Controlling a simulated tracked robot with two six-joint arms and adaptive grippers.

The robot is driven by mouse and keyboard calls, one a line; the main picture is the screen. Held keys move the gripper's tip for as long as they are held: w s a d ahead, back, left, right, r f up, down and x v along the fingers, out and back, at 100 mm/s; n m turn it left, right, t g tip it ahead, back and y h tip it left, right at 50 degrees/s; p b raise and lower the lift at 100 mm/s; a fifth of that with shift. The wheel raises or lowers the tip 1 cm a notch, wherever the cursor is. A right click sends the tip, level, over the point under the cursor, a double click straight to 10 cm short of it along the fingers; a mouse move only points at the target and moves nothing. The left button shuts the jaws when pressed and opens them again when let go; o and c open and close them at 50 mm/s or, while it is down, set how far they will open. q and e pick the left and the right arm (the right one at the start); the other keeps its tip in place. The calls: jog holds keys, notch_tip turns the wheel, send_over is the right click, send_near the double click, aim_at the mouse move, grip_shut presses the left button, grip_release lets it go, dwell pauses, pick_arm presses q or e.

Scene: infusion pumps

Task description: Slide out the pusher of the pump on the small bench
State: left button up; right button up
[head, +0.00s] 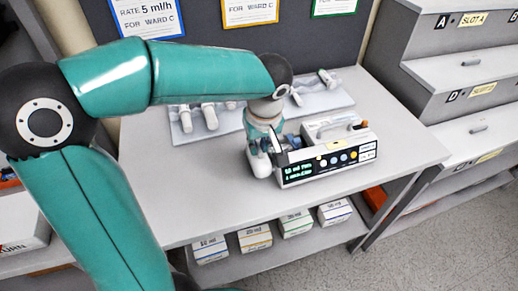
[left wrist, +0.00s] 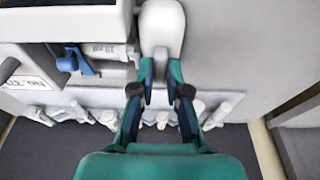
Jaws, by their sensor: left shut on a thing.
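The pump (head: 325,155) stands on the small bench (head: 205,185), its lit display and buttons facing the front. Its pusher (head: 260,165) is a white rounded piece at the pump's left end. My left gripper (head: 262,147) comes down on it from above and behind. In the left wrist view the two fingertips (left wrist: 161,78) are shut on the white pusher (left wrist: 162,28), one on each side. The pump body (left wrist: 60,20) is at the upper left there, with a blue clamp-like part (left wrist: 76,62) beside it. My arm hides part of the pusher in the head view.
A pale tray (head: 335,101) with several syringes lies behind the pump. Boxes (head: 255,238) stand on the shelf under the bench. Ward cards (head: 250,10) hang on the dark back panel. A stepped slot rack (head: 455,75) stands at right. The bench front is clear.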

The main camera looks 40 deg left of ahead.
pick_arm(q)
jog(key=shift+s+a+b, duration=0.35)
jog(key=shift+s+a, duration=0.25)
jog(key=shift+s, duration=0.5)
jog(key=shift+s+a+b, duration=0.35)
jog(key=shift+s+a, duration=0.2)
jog(key=shift+s, duration=0.55)
jog(key=shift+s+a+b, duration=0.35)
jog(key=shift+s+a, duration=0.25)
jog(key=shift+s, duration=0.5)
jog(key=shift+s+a, duration=0.1)
jog(key=shift+s, duration=0.15)
jog(key=o, duration=0.6)
jog(key=shift+r, duration=0.15)
jog(key=p+v, duration=0.1)
jog(key=v, duration=0.1)
jog(key=a+p+v, duration=0.1)
jog(key=p+v, duration=0.3)
jog(key=shift+w+a+r, duration=0.1)
jog(key=shift+w+r, duration=0.2)
jog(key=shift+r, duration=0.2)
